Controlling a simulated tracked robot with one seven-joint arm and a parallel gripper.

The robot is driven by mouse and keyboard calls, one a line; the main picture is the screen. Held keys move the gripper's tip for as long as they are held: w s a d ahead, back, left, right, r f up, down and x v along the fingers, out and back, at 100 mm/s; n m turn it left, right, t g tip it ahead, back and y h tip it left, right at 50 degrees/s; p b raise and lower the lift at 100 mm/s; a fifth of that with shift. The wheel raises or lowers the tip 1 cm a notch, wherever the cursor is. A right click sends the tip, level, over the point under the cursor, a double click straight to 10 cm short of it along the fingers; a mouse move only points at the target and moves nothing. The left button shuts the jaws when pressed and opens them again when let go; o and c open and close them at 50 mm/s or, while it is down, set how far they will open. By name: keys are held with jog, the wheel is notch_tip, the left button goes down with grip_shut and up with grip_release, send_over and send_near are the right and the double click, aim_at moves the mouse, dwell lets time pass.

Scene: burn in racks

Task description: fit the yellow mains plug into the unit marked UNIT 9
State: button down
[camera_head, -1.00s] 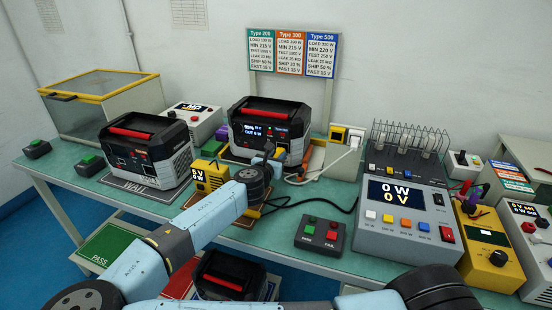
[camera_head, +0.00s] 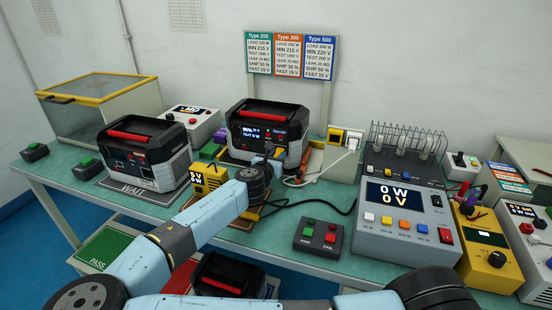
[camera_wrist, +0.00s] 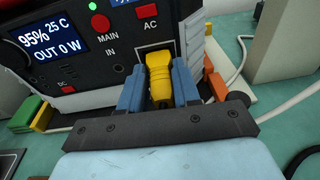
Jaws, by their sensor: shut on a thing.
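The yellow mains plug (camera_wrist: 160,84) is between the two blue jaws of my gripper (camera_wrist: 159,72) in the wrist view. My gripper is shut on it. The plug's far end is at the AC socket on the front of a black and grey unit (camera_wrist: 70,85); how deep it sits cannot be told. The unit's screen reads 95%, 25 C, OUT 0 W. In the head view this unit (camera_head: 262,112) stands at the back middle of the bench, and my gripper (camera_head: 272,154) is at its lower front. I cannot read a UNIT 9 mark.
A second unit (camera_head: 135,145) stands on the WAIT mat to the left. A small yellow meter (camera_head: 208,178) is left of my gripper. A PASS/FAIL button box (camera_head: 318,236) and a grey load tester (camera_head: 400,215) stand to the right. A black cable lies on the bench between.

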jog(key=shift+w+d, duration=0.2)
jog(key=shift+w, duration=0.25)
jog(key=c, duration=0.7)
grip_release()
jog(key=v, duration=1.3)
jog(key=shift+s+a+f, duration=0.1)
jog(key=shift+s+a, duration=0.05)
jog(key=shift+s, duration=0.2)
